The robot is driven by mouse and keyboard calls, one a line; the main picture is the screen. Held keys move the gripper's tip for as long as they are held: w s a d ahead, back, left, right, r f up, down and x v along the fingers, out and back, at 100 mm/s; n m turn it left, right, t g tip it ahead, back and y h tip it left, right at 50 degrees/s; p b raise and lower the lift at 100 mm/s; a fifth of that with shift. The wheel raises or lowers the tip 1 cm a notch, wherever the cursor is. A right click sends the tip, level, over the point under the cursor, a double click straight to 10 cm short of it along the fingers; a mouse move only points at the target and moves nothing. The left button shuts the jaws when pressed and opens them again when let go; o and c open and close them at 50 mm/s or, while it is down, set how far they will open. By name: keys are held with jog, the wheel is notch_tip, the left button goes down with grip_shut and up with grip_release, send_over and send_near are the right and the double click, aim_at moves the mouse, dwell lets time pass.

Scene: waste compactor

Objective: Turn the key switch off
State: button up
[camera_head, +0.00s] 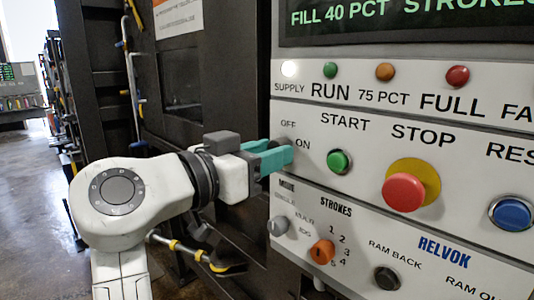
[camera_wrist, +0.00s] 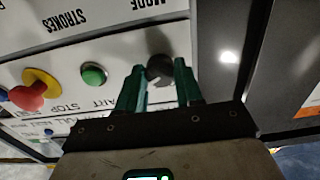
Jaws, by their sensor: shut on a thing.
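The key switch (camera_wrist: 158,68) shows in the wrist view as a dark round part between my two teal fingers. My gripper (camera_head: 285,152) is at the panel's left edge in the head view, beside the OFF and ON labels. It is shut on the switch, and its fingers cover the switch in that view. In the wrist view my gripper (camera_wrist: 159,82) reaches the panel with one finger on each side of the switch. The angle of the key is too hidden to tell.
The green START button (camera_head: 340,161), red STOP button (camera_head: 403,191) and blue button (camera_head: 512,212) lie to the right. A grey mode knob (camera_head: 278,225) and orange strokes knob (camera_head: 322,251) sit below. A lit supply lamp (camera_head: 290,69) is above. Open floor (camera_head: 35,190) lies at left.

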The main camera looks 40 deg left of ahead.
jog(key=shift+c, duration=1)
jog(key=shift+r+n+p, duration=0.1)
jog(key=shift+n+p, duration=3.2)
jog(key=shift+n, duration=2.6)
jog(key=o, duration=1)
jog(key=shift+o, duration=0.2)
jog(key=shift+s, duration=0.1)
